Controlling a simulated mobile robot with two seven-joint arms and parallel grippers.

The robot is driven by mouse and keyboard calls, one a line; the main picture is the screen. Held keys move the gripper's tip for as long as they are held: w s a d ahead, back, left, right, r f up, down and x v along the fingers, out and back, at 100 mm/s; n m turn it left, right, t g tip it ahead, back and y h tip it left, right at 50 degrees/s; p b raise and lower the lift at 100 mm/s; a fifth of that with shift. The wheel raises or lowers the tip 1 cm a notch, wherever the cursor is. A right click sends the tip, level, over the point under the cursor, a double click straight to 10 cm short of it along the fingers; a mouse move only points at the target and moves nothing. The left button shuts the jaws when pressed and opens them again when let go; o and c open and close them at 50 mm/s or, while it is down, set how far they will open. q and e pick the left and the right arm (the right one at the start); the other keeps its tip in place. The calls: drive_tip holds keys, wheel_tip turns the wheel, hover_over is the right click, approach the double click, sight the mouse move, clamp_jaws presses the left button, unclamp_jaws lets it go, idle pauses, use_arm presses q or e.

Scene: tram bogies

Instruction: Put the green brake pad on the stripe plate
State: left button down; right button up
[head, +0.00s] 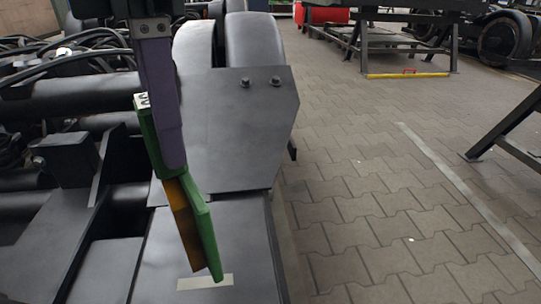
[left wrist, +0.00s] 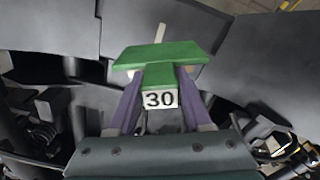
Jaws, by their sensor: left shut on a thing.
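The green brake pad (head: 207,238) has an orange-brown lining on one side and a white label reading 30. My left gripper (head: 172,155) is shut on it, and the pad hangs steeply tilted below the fingers. In the left wrist view the pad (left wrist: 160,54) sits between the purple fingers (left wrist: 158,90), label towards the camera. The stripe plate (head: 245,245) is a flat dark grey plate with a short pale stripe near its front. The pad is in front of the plate in the head view, its lower end close to the stripe; contact cannot be told. The stripe (left wrist: 160,33) shows beyond the pad in the wrist view.
A raised dark bracket plate (head: 240,120) with two bolts stands behind the stripe plate, before a wheel (head: 255,50). Dark pipes, cables and a block (head: 66,158) crowd the left. Paved floor (head: 380,220) lies open at right, with a dark stand (head: 410,45) farther back.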

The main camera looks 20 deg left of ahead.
sight(179, 176)
use_arm(q)
wheel_tip(179, 176, down, 6)
drive_tip(key=shift+w+f+b, duration=0.1)
drive_tip(key=shift+b, duration=0.75)
wheel_tip(179, 176, down, 4)
drive_tip(key=shift+b, duration=0.9)
drive_tip(key=shift+f, duration=0.2)
